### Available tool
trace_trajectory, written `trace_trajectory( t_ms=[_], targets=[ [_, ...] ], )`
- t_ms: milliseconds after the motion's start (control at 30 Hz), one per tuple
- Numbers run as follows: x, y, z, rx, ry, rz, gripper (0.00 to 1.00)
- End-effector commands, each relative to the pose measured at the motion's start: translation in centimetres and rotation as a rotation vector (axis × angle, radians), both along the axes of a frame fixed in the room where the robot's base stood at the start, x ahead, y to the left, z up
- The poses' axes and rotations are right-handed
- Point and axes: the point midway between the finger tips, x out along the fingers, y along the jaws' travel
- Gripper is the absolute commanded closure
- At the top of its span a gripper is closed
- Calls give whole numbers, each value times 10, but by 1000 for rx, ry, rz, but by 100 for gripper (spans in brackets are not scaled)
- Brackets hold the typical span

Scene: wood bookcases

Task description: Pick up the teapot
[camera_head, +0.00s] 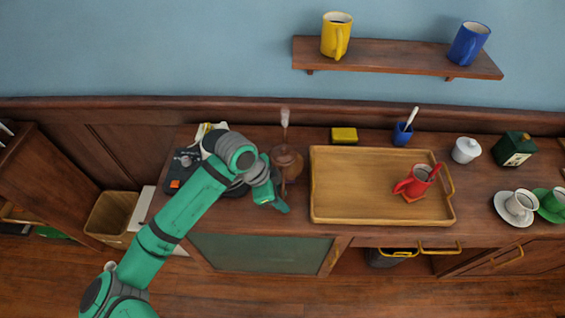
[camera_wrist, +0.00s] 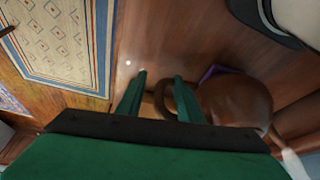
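The teapot is a round brown pot (camera_head: 287,160) on the wooden counter, left of the tray and partly hidden by my arm. In the wrist view its rounded body (camera_wrist: 237,103) is at the right, with a curved brown handle by my fingers. My gripper (camera_head: 277,203) is beside the teapot in the head view. In the wrist view my gripper (camera_wrist: 159,76) has its two green fingers apart. The handle shows close to the right finger and partly behind it; I cannot tell whether they touch.
A wooden tray (camera_head: 330,212) with a red pitcher (camera_head: 417,180) stands right of the teapot. A yellow block (camera_head: 344,135) and a blue cup (camera_head: 402,134) stand behind it. A dark appliance (camera_head: 180,172) is at the left. A purple item (camera_wrist: 209,73) lies by the pot.

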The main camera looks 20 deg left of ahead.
Motion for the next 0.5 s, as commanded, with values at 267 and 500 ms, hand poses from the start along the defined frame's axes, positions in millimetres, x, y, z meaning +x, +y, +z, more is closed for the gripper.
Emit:
trace_trajectory(
  t_ms=[267,500],
  targets=[
    [1,-1,-5,1,-1,3,67],
    [0,1,-5,0,-1,6,100]
  ],
)
